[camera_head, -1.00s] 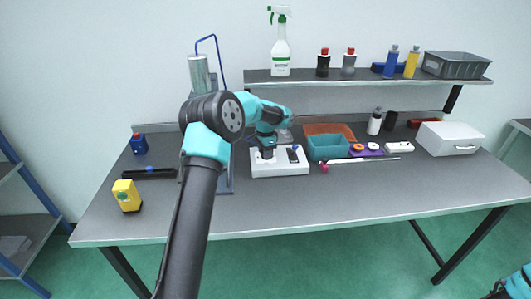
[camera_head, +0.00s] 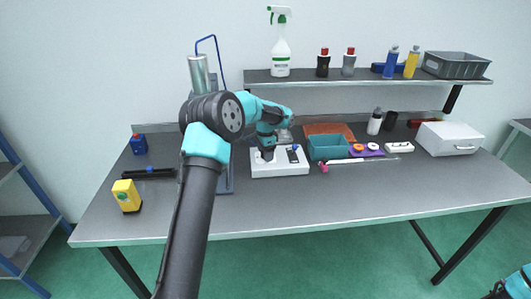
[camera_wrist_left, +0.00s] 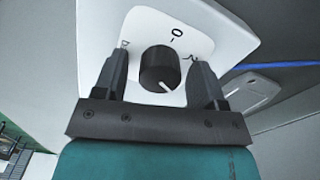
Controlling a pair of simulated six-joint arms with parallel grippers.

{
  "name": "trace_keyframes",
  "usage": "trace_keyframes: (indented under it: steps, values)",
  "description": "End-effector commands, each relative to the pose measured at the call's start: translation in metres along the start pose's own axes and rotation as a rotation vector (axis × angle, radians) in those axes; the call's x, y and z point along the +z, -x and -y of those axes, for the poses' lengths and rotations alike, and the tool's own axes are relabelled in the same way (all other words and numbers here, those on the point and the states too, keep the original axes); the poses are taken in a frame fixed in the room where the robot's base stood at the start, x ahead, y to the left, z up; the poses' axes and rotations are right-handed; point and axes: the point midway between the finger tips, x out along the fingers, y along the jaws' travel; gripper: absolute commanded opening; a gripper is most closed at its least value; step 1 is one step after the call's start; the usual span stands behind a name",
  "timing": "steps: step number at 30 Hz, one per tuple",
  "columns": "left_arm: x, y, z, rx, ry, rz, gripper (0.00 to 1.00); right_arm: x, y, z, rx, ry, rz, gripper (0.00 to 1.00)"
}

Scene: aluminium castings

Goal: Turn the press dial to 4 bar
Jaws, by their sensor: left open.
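The white press control box (camera_head: 280,170) stands on the grey bench under my left arm. Its black round dial (camera_wrist_left: 160,68) shows in the left wrist view, with a white pointer line towards the lower right of the picture. A 0-like mark stands above the dial, and other small marks lie around it. My left gripper (camera_wrist_left: 165,82) is open, with one finger on each side of the dial. I cannot tell whether the fingers touch it. In the head view my left gripper (camera_head: 267,155) is low over the box's left part and hides the dial.
A teal bin (camera_head: 328,148) and a purple tray (camera_head: 366,151) lie right of the box. A thin rod with a pink end (camera_head: 323,168) lies in front of the bin. A yellow device (camera_head: 126,196) stands at the left. The bench front is clear.

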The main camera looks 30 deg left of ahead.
Motion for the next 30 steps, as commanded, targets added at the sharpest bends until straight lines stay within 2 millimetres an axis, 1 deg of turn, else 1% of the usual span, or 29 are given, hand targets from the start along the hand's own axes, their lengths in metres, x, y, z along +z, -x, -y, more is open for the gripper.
trace_keyframes:
  steps: [8, 11, 14, 20, 30]
  values:
    - [0.000, 0.002, 0.000, 0.000, 0.000, 0.000, 0.64, 0.000, 0.000, 0.000, 0.000, 0.000, 0.000, 0.43]
    - [0.000, 0.009, 0.000, -0.001, 0.000, -0.001, 0.64, 0.000, 0.000, 0.000, 0.000, 0.000, 0.000, 0.43]
    - [0.000, 0.020, 0.000, 0.000, 0.000, 0.000, 0.64, 0.000, 0.000, 0.000, 0.000, 0.000, 0.000, 0.43]
    - [0.000, 0.055, 0.000, -0.001, 0.001, -0.001, 0.64, 0.000, 0.000, 0.000, 0.000, 0.000, 0.000, 0.43]
    - [0.000, 0.121, 0.000, -0.001, 0.000, -0.002, 0.64, 0.000, 0.000, 0.000, 0.000, 0.000, 0.000, 0.43]
